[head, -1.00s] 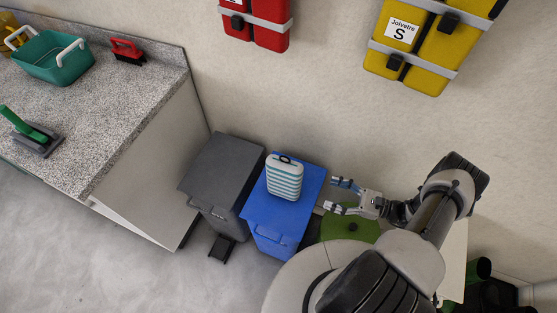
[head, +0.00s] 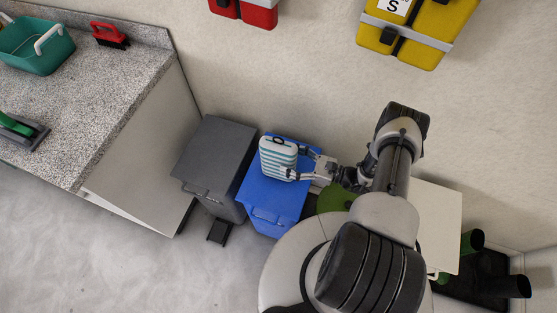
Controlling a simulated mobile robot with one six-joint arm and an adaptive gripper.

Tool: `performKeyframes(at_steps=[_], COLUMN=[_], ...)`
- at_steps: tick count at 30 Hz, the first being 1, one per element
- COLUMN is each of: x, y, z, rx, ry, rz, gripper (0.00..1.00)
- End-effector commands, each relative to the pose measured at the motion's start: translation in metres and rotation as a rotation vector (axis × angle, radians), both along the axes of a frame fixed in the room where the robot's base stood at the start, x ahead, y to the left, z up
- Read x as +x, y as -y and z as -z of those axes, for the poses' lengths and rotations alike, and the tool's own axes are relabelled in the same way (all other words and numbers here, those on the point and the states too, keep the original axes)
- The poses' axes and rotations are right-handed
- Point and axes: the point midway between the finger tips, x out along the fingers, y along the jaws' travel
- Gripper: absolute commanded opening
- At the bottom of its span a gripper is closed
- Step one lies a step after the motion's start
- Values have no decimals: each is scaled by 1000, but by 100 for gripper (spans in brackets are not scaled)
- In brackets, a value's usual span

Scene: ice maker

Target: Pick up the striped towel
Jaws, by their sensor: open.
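The striped towel (head: 278,158), white with teal stripes and a dark loop at its top, stands upright on the lid of the blue bin (head: 265,203). My gripper (head: 296,163) reaches in from the right, with its fingers open at the towel's right side. One finger is near the towel's upper right, the other in front of its lower right part. Whether the fingers touch the towel cannot be told from this view.
A dark grey bin (head: 215,150) stands left of the blue bin. A green lid (head: 334,198) shows under my arm. A speckled counter (head: 100,110) is at the left. Red (head: 245,10) and yellow (head: 410,40) cases hang on the wall behind. Grey floor is free in front.

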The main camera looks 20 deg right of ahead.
Motion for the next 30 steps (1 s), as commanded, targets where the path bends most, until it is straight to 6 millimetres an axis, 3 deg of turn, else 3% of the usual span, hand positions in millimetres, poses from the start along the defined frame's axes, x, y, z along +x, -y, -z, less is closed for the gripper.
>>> performKeyframes(at_steps=[7, 17, 30], x=[17, 22, 22], y=[-34, -39, -39], z=[-3, -4, -4], rx=[1, 1, 1], ry=[-1, -1, -1], rz=[-6, -1, -1], gripper=[65, 65, 36])
